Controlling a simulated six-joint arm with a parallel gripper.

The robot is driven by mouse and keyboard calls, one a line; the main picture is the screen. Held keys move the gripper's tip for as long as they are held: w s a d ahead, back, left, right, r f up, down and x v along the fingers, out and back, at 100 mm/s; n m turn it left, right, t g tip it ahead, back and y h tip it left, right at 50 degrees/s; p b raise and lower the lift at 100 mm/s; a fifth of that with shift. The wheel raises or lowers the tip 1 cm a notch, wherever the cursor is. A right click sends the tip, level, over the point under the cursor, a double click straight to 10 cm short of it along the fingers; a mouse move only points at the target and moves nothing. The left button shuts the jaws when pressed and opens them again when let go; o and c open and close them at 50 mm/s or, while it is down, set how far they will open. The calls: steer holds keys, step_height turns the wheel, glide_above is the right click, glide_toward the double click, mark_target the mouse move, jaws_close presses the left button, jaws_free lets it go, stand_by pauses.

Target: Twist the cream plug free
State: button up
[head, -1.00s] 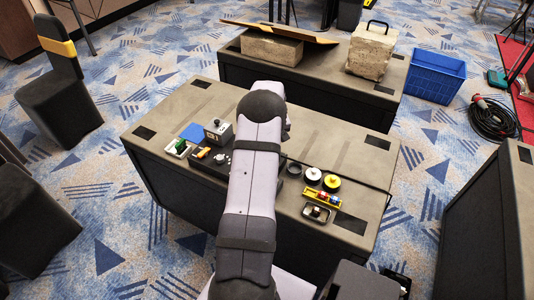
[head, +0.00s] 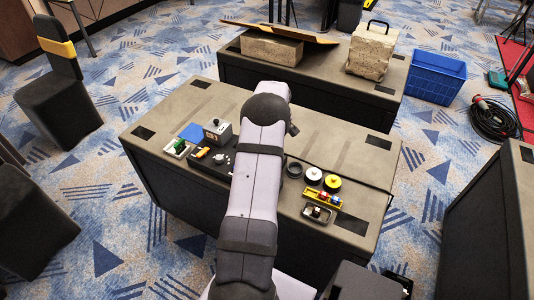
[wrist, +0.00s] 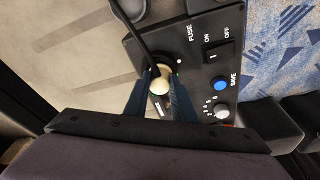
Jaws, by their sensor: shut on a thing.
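The cream plug (wrist: 159,80) shows in the wrist view as a round pale knob with a dark cable running up from it. It sits at the edge of a black panel (wrist: 187,45) marked FUSE, ON and OFF. My gripper (wrist: 160,92) is shut on the plug, one dark blue finger on each side. Whether the plug is still seated in the panel cannot be told. In the head view my arm hides the plug and my gripper; part of the black panel (head: 214,163) shows left of the arm.
The panel carries a rocker switch (wrist: 211,53), a blue button (wrist: 219,83) and a grey knob (wrist: 221,110). Right of my arm stand a yellow tray (head: 322,196), a small dark tray (head: 317,213) and several round pieces. A grey box (head: 217,130) stands behind the panel.

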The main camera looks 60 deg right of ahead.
steer(key=shift+w+a+n, duration=0.1)
steer(key=shift+a+n, duration=0.05)
steer(key=shift+n, duration=0.25)
stand_by(0.4)
steer(key=o, duration=1)
steer(key=shift+r, duration=0.15)
steer(key=shift+w+d+r+p+v, duration=0.15)
steer(key=shift+w+p+v, duration=0.1)
steer(key=shift+p+v, duration=0.8)
steer(key=shift+w+d+p+v, duration=0.1)
steer(key=shift+w+p+v, duration=0.3)
steer(key=shift+v, duration=1.1)
steer(key=shift+w+d+r+p+v, duration=0.1)
steer(key=shift+w+d+p+v, duration=0.05)
steer(key=shift+p+v, duration=0.95)
steer(key=shift+r, duration=0.1)
